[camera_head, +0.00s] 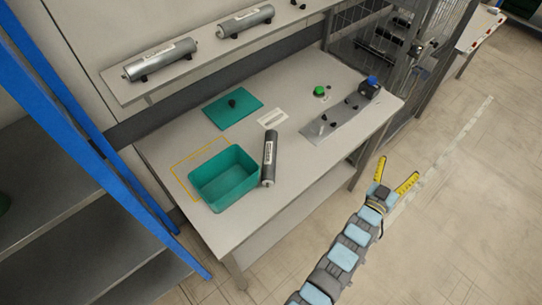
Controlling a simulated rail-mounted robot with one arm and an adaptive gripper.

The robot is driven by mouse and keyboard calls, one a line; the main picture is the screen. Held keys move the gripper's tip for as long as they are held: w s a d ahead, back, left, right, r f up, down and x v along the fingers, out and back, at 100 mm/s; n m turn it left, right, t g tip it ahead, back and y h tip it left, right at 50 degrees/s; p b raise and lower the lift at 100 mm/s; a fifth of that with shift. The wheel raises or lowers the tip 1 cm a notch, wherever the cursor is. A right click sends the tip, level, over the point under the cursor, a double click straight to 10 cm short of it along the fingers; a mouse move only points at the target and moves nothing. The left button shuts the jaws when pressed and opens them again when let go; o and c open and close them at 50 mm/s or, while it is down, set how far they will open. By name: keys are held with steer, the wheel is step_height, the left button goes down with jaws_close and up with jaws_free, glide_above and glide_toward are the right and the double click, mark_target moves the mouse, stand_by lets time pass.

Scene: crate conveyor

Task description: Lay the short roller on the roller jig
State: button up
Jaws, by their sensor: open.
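The short roller (268,160) is a grey cylinder with a white label. It lies on the table right of the green bin, one end close to or touching the bin's right side; I cannot tell which. A grey plate (345,123) with small dark supports lies at the table's right side and looks like the roller jig. My gripper (395,171) has yellow fingers spread open and empty. It is off the table's front right edge, apart from the roller and the plate.
A green bin (224,178) stands at the table's front left by a yellow outline. A green mat (232,107) with a dark piece, a white label strip and a green knob (319,90) lie behind. A shelf (185,68) holds two longer rollers. Wire fencing stands at the back right.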

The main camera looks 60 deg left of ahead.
steer(key=w+a+f+n+g, duration=0.1)
steer(key=w+a+f+g, duration=0.15)
steer(key=a, duration=0.45)
steer(key=w+a+f+n+g, duration=0.1)
steer(key=a+f+g, duration=0.15)
steer(key=a, duration=0.45)
steer(key=s+a+g+h, duration=0.3)
steer(key=s+a+g, duration=0.2)
steer(key=a, duration=0.5)
step_height(320, 180, up, 7)
steer(key=n+g+h, duration=0.3)
steer(key=g+h, duration=0.3)
steer(key=g, duration=0.3)
glide_above(270, 152)
step_height(270, 152, down, 11)
steer(key=b, duration=0.3)
steer(key=shift+s, duration=0.15)
steer(key=shift+f, duration=3.2)
steer(key=c, duration=1.4)
